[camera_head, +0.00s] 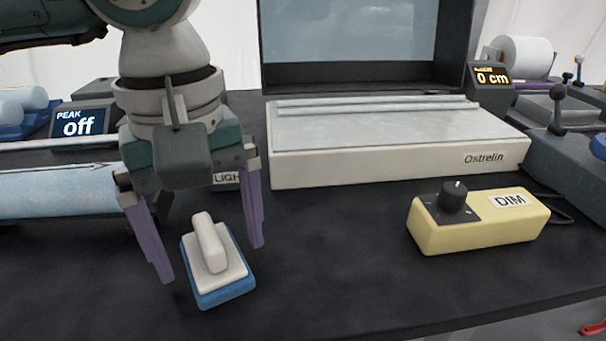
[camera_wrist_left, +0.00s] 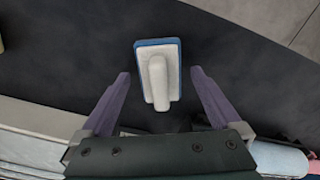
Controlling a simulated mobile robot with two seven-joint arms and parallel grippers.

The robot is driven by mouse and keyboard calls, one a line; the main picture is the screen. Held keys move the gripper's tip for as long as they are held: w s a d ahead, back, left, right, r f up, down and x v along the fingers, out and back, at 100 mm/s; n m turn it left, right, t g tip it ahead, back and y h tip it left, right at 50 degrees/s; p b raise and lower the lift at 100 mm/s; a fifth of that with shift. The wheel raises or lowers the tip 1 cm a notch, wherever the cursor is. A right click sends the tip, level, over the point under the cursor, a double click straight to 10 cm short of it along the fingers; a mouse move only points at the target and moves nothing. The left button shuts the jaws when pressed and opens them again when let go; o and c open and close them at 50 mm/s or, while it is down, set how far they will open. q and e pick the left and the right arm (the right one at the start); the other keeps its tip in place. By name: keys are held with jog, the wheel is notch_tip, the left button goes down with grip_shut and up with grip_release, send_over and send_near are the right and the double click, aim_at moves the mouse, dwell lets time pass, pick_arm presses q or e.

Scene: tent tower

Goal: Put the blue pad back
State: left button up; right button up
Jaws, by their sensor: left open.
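The blue pad (camera_head: 225,291) has a white top plate and a raised white handle. It lies on the black table near the front left in the head view. My left gripper (camera_head: 209,262) is open above it, with its purple fingers on either side of the pad and apart from it. In the left wrist view the pad (camera_wrist_left: 173,43) lies ahead, and the fingertips of the gripper (camera_wrist_left: 160,74) flank its lower part with gaps on both sides. My right gripper is not in view.
A yellow DIM box (camera_head: 478,222) with a black knob stands to the right. A white Ostrelin plate unit (camera_head: 390,158) stands behind. A pale blue roll (camera_head: 62,193) lies at left, near a display reading off (camera_head: 80,122). The table between pad and yellow box is clear.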

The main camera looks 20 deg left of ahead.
aim_at(206, 229)
pick_arm(q)
jog(key=shift+r, duration=0.5)
notch_tip(206, 229, up, 11)
jog(key=shift+r+p, duration=0.15)
jog(key=shift+p, duration=0.2)
